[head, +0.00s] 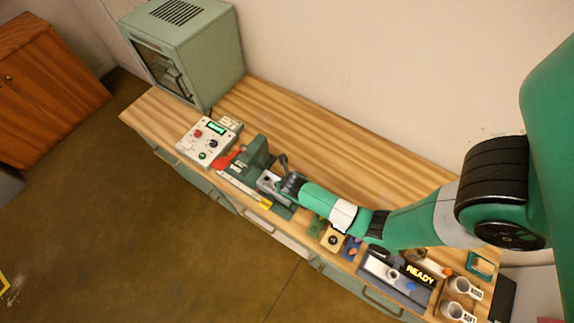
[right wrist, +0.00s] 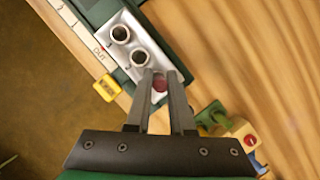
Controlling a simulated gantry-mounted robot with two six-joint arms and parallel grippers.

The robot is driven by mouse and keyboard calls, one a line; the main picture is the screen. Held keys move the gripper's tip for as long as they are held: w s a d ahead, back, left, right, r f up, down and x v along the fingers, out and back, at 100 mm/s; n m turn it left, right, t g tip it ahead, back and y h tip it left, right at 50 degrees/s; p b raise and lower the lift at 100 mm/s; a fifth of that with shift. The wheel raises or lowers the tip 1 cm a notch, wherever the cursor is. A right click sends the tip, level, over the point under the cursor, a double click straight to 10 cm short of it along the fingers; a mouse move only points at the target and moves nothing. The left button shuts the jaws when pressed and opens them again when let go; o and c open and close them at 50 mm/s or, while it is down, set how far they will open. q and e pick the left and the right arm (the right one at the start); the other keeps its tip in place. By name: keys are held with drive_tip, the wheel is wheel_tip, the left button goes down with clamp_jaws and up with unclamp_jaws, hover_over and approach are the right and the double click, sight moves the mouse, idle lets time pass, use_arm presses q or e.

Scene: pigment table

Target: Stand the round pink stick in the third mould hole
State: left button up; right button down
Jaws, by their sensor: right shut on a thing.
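My right gripper (right wrist: 161,78) is shut on the round pink stick (right wrist: 160,84), whose dark pink round end shows between the fingertips. The pale metal mould (right wrist: 117,60) lies under the fingertips. Two of its round holes (right wrist: 120,33) show open; the third hole's place is hidden by the fingers and stick. I cannot tell whether the stick is in the hole or above it. In the head view my right gripper (head: 291,184) is over the mould (head: 268,182), and the stick is not clear there. My left gripper is not in view.
A green press (head: 257,155) and a control box (head: 208,139) stand left of the mould. A yellow piece (right wrist: 106,89) lies beside the mould. The table's back is clear.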

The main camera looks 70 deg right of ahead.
drive_tip(key=shift+f+b, duration=0.75)
drive_tip(key=shift+f, duration=0.85)
drive_tip(key=c, duration=0.7)
unclamp_jaws()
drive_tip(key=p+v, duration=0.3)
drive_tip(key=v, duration=0.8)
drive_tip(key=shift+a+r, duration=0.15)
drive_tip(key=shift+r, duration=0.15)
